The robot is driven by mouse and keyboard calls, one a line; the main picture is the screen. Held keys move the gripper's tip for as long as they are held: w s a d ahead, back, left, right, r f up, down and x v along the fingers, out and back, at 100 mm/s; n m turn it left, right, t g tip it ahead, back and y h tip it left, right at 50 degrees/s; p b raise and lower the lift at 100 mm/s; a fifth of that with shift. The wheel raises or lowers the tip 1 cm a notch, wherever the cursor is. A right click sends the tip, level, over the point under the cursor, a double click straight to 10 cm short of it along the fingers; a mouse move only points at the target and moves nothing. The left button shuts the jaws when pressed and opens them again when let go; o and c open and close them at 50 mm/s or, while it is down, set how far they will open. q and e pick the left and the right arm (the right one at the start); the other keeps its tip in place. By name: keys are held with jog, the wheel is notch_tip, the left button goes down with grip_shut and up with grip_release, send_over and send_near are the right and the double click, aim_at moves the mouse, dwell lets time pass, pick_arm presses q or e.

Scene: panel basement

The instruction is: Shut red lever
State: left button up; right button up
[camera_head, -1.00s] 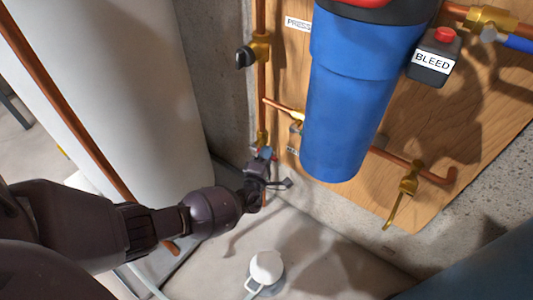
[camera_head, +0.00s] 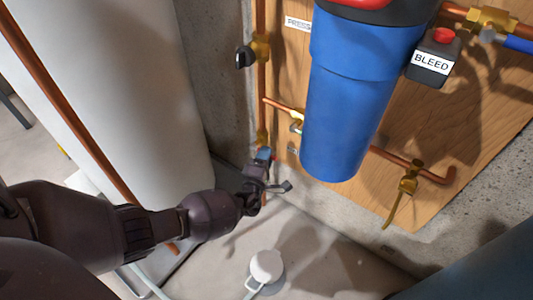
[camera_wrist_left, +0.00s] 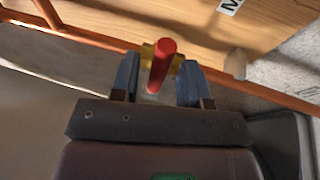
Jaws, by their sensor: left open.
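The red lever (camera_wrist_left: 161,65) shows in the left wrist view as a red handle on a yellow brass valve body on a copper pipe. It points toward the camera and lies between the two blue fingers of my left gripper (camera_wrist_left: 158,82), with gaps on both sides. My left gripper is open around it. In the head view my left gripper (camera_head: 263,158) is at the lower end of the vertical copper pipe, left of the blue filter housing. The lever is mostly hidden there by the gripper. My right gripper is not in view.
A blue filter housing (camera_head: 345,110) hangs on a wooden panel (camera_head: 470,130) with a BLEED box (camera_head: 433,58). A black-handled valve (camera_head: 245,56) is above on the pipe. A white tank (camera_head: 130,80) stands at left. A white capped fitting (camera_head: 266,266) is on the floor.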

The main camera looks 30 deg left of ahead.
pick_arm(q)
jog(key=p+v, duration=0.2)
jog(key=v, duration=0.7)
jog(key=shift+s, duration=0.35)
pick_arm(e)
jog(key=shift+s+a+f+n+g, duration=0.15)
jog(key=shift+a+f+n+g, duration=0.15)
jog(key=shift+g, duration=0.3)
pick_arm(q)
jog(key=shift+d, duration=0.1)
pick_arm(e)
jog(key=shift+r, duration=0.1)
